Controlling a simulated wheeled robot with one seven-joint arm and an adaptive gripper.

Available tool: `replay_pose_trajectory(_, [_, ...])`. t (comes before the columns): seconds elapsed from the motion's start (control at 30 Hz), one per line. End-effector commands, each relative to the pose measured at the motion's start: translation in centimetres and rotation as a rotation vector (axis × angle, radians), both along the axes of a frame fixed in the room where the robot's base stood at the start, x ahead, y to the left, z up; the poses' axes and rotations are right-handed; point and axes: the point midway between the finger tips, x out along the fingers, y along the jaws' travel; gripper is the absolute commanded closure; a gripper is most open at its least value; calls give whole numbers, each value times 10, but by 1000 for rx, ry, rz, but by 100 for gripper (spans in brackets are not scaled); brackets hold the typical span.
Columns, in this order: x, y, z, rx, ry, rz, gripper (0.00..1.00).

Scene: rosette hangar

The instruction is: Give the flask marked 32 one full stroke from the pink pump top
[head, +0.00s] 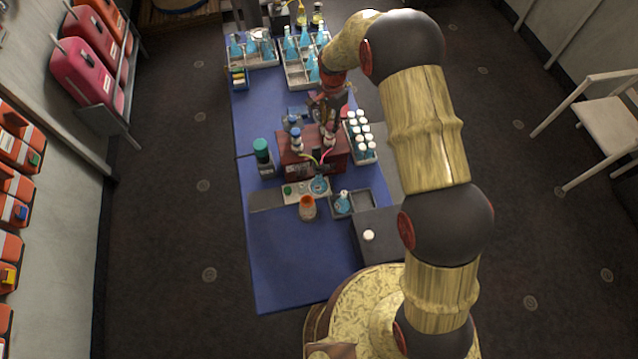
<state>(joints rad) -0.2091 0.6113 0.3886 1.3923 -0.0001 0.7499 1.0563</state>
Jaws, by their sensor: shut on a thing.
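My gripper (327,112) is at the back of a dark red box (315,160), low over the right-hand bottle top (329,137). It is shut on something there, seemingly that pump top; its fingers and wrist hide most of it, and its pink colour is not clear. Another pump top, blue and white (296,136), stands on the left of the box. Tubes hang from the box front towards a small flask with blue liquid (319,185) on a pale plate. A second small flask (343,203) stands in a grey tray (365,201). No number is readable on either flask.
An orange-topped jar (307,207) and a green-capped bottle (262,153) stand on the blue table (290,260). A rack of white-capped vials (359,135) is close right of my gripper. Flask trays (298,72) fill the back. The table's front is clear.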

Motion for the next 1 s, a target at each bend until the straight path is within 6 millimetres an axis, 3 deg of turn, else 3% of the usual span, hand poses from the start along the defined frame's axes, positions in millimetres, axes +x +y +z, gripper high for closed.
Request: replay_pose_trajectory(1.0, [1,1,17,1,-2,0,92])
